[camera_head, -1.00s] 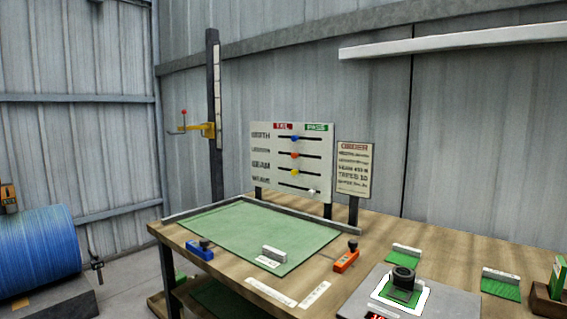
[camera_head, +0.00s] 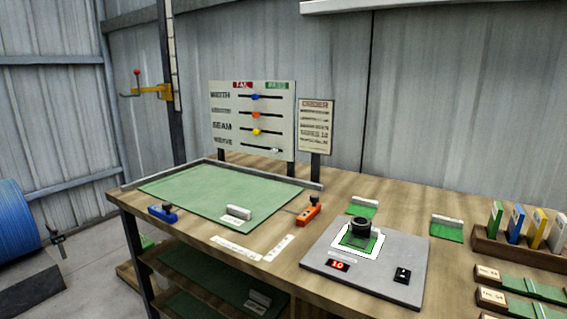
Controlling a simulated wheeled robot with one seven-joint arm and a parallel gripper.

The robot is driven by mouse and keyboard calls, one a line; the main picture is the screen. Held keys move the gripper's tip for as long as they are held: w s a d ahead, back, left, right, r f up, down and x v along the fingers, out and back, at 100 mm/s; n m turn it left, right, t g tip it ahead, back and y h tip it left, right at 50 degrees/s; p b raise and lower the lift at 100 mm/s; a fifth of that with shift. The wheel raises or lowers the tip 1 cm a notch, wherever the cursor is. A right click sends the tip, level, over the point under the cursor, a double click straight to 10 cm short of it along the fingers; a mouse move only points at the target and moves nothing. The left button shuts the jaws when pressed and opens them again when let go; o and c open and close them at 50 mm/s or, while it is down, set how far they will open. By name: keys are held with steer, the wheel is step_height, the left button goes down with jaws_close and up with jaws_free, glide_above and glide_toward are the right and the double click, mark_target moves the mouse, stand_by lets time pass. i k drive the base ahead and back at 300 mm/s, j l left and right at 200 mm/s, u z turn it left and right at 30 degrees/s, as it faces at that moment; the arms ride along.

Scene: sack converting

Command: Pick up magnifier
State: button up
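A small black cylindrical object (camera_head: 361,228), which looks like the magnifier, stands on a green swatch with a white border (camera_head: 350,246). The swatch lies on a grey plate (camera_head: 388,272) at the right front of the wooden workbench (camera_head: 385,195). The plate also has a red number display (camera_head: 339,265) and a black switch (camera_head: 402,275). My gripper does not show in this view, and nothing is seen touching the black object.
A green mat (camera_head: 205,195) with a white block (camera_head: 238,212) covers the bench's left. Blue (camera_head: 163,215) and orange (camera_head: 309,209) tools lie beside it. A slider board (camera_head: 252,122) stands behind. A wooden rack (camera_head: 490,246) holds coloured items at right.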

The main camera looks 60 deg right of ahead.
mark_target(361, 226)
steer(key=k+l, duration=0.2)
steer(key=k, duration=0.25)
steer(key=k+l, duration=0.15)
steer(key=k, duration=0.3)
steer(key=k+l, duration=0.3)
steer(key=l, duration=0.55)
